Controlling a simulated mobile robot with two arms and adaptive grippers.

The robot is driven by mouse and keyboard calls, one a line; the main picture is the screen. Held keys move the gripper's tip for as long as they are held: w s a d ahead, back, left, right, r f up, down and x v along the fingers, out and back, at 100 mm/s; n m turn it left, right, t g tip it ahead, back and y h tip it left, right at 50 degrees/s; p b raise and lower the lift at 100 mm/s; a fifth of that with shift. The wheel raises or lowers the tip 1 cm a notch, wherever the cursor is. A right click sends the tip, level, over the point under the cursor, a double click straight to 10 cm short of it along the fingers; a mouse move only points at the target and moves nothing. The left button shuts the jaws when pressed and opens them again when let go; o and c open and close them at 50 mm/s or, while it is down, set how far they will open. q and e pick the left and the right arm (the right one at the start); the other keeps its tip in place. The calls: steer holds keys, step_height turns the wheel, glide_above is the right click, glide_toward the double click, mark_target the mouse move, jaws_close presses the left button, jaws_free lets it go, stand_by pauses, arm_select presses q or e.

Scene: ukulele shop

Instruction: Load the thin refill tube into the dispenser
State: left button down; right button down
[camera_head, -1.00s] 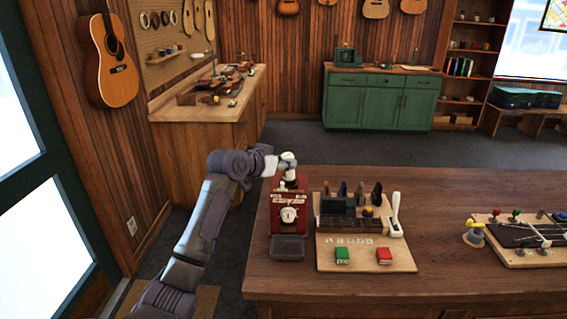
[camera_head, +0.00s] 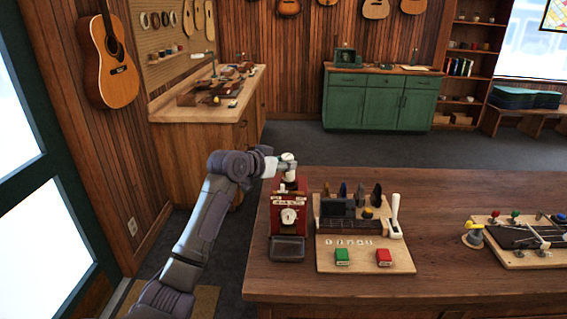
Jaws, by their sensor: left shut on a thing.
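The red dispenser (camera_head: 289,213) stands upright at the left end of the wooden table, with a round white dial on its front and a dark tray at its foot. My left gripper (camera_head: 288,166) is directly above the dispenser's top and is shut on a small, pale upright piece (camera_head: 290,177), which looks like the thin refill tube. The gripper hides part of it. I cannot tell whether its lower end is inside the dispenser or just above it. My right gripper is not in view.
Another board with knobs (camera_head: 515,258) is at the far right. Bare tabletop (camera_head: 440,215) lies between the boards.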

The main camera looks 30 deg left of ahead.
arm_select(q)
steer(key=c, duration=1)
jaws_free()
steer(key=shift+c, duration=0.2)
steer(key=shift+s, duration=0.1)
steer(key=shift+s+r+p, duration=0.25)
steer(key=shift+s+p, duration=0.2)
steer(key=shift+s, duration=0.05)
steer(key=p+v, duration=0.3)
steer(key=v, duration=0.6)
steer(key=shift+s+r+p, duration=0.2)
steer(key=shift+s+p, duration=0.2)
